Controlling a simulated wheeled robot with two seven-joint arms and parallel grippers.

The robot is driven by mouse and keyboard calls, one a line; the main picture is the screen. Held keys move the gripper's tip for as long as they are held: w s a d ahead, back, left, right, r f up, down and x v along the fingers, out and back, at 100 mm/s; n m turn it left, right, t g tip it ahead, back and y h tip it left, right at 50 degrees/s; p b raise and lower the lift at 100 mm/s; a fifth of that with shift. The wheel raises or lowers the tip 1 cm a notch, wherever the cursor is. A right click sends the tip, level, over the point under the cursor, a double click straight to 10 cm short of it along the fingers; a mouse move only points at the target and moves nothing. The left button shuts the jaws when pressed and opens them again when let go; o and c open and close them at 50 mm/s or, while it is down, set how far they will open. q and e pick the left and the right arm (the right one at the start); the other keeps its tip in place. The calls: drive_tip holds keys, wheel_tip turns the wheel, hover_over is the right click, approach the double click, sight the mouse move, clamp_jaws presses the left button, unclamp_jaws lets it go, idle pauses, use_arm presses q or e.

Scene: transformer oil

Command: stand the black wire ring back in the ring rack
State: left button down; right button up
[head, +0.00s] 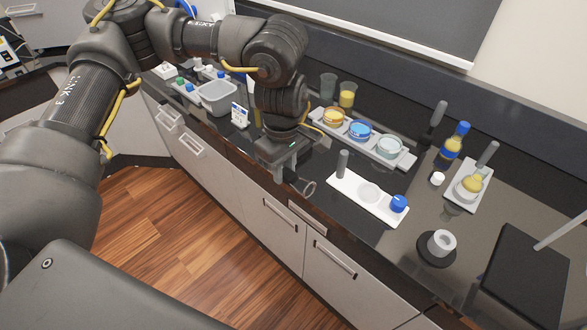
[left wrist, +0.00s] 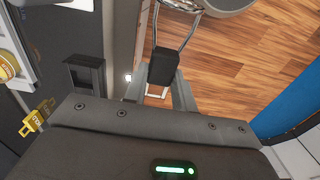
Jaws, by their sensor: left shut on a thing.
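My left gripper (head: 291,180) is shut above the front edge of the dark counter. It also shows in the left wrist view (left wrist: 161,88), with its fingers closed on the black block-shaped grip of the black wire ring (left wrist: 165,67). Thin wires run from this grip to a rounded end cut off by the top edge of that view. In the head view the ring's small loop (head: 309,183) sticks out to the right of the fingers, clear of the counter top. I cannot pick out the ring rack with certainty. My right gripper is not in view.
A white tray (head: 382,208) with a grey post and blue cap lies right of the gripper. Behind stands a rack with several coloured dishes (head: 360,131). A grey bin (head: 217,97) is at left. A dark box (left wrist: 85,75) shows in the left wrist view.

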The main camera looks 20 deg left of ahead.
use_arm(q)
drive_tip(key=s, duration=0.1)
drive_tip(key=s+r, duration=0.1)
drive_tip(key=s, duration=0.1)
drive_tip(key=s+r+b, duration=0.1)
drive_tip(key=shift+s, duration=0.3)
